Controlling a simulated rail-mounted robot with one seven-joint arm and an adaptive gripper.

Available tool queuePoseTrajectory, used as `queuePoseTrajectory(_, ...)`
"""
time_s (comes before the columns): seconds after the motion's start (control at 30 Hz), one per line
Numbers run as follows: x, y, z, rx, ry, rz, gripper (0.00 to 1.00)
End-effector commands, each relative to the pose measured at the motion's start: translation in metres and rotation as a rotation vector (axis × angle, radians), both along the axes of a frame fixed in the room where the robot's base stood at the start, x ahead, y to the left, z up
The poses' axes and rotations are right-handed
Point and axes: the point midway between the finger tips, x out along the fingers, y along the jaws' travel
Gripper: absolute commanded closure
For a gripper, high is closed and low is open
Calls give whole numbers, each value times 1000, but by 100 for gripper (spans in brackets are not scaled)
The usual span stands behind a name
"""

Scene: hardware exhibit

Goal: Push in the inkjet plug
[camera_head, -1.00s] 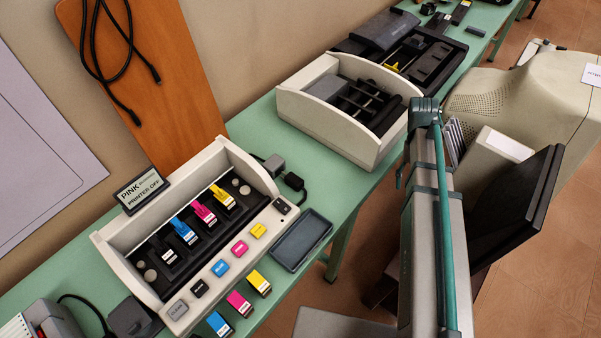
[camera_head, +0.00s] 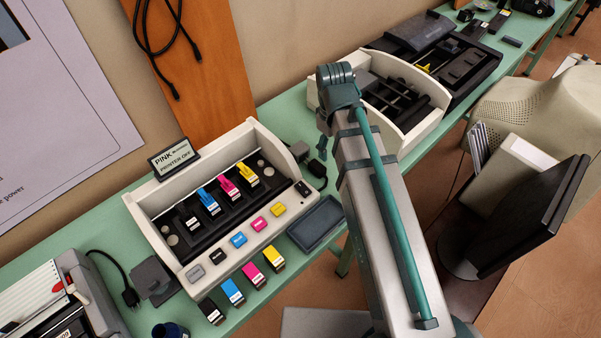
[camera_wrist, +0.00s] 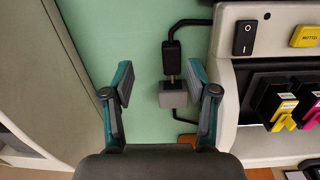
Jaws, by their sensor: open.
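In the wrist view, the black inkjet plug (camera_wrist: 171,56) lies on the green table on its cable, with metal prongs pointing at a grey socket block (camera_wrist: 173,94). A short stretch of the prongs shows between plug and block; whether the tips have entered it I cannot tell. My gripper (camera_wrist: 161,72) is open, with one teal finger left of the plug and block and the other close to their right. Nothing is held.
The cream printer (camera_head: 215,262) with coloured cartridges stands left of the plug. A dark tray (camera_head: 316,223) lies in front. Another open cream printer (camera_head: 425,128) stands to the right, partly behind my arm. Green table is bare around the plug.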

Motion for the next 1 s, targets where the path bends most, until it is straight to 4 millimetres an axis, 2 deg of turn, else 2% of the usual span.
queuePoseTrajectory(0.1, 6, 23, -1, 45, -16, 41, 42)
queuePoseTrajectory(0.2, 7, 30, -3, 62, -20, 51, 42)
queuePoseTrajectory(0.37, 6, 30, -14, 62, -18, 50, 42)
queuePoseTrajectory(0.8, 6, 29, -74, 61, -17, 48, 42)
queuePoseTrajectory(1.0, 6, 30, -96, 62, -19, 48, 42)
